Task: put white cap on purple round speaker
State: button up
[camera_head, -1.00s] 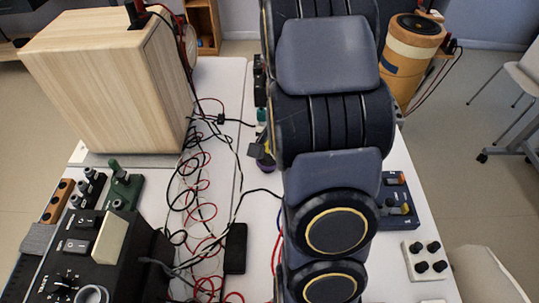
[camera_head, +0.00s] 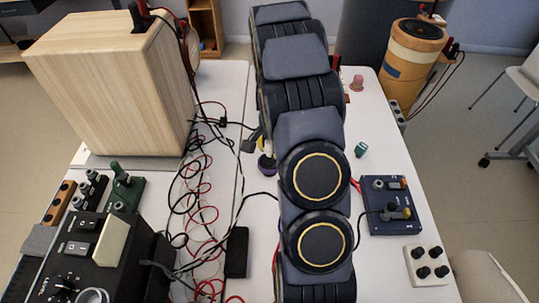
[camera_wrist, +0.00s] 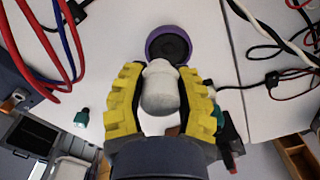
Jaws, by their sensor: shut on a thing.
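The white cap (camera_wrist: 160,92) is rounded and sits between the yellow fingers of my gripper (camera_wrist: 160,75), which is shut on it in the wrist view. The purple round speaker (camera_wrist: 168,46), with a dark cone, lies just beyond the cap at the top of that view. The cap overlaps the speaker's near rim in the picture; I cannot tell if they touch. In the head view the purple speaker (camera_head: 266,163) shows at the left edge of my arm, partly hidden. The cap is not clearly visible there.
Loose black and red cables (camera_head: 205,200) run along the table left of my arm. A large wooden box (camera_head: 110,85) stands at the back left. On the right are a blue box with knobs (camera_head: 390,222), a small green piece (camera_head: 361,150) and a pink piece (camera_head: 357,83).

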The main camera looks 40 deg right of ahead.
jog(key=shift+w+d+f, duration=0.4)
jog(key=shift+w+f, duration=0.1)
jog(key=shift+f, duration=0.25)
jog(key=shift+w+d+f, duration=0.35)
jog(key=shift+w+f, duration=0.1)
jog(key=shift+f, duration=1.7)
jog(key=shift+f, duration=0.1)
jog(key=o, duration=0.9)
notch_tip(320, 180, up, 12)
jog(key=f, duration=0.1)
jog(key=s+a+r+n, duration=0.3)
jog(key=a+r+n, duration=0.2)
jog(key=a+r, duration=0.55)
jog(key=s+a+r+n, duration=0.1)
jog(key=s+a+n, duration=0.2)
jog(key=s+a, duration=0.2)
jog(key=s+a+r+n+g, duration=0.1)
jog(key=s+a+n, duration=0.3)
jog(key=s+a, duration=0.2)
jog(key=s+a+r+n, duration=0.2)
jog(key=s+a+n, duration=0.2)
jog(key=s, duration=0.5)
jog(key=shift+a+r+g, duration=0.1)
jog(key=shift+a+g, duration=0.3)
jog(key=shift+a, duration=0.55)
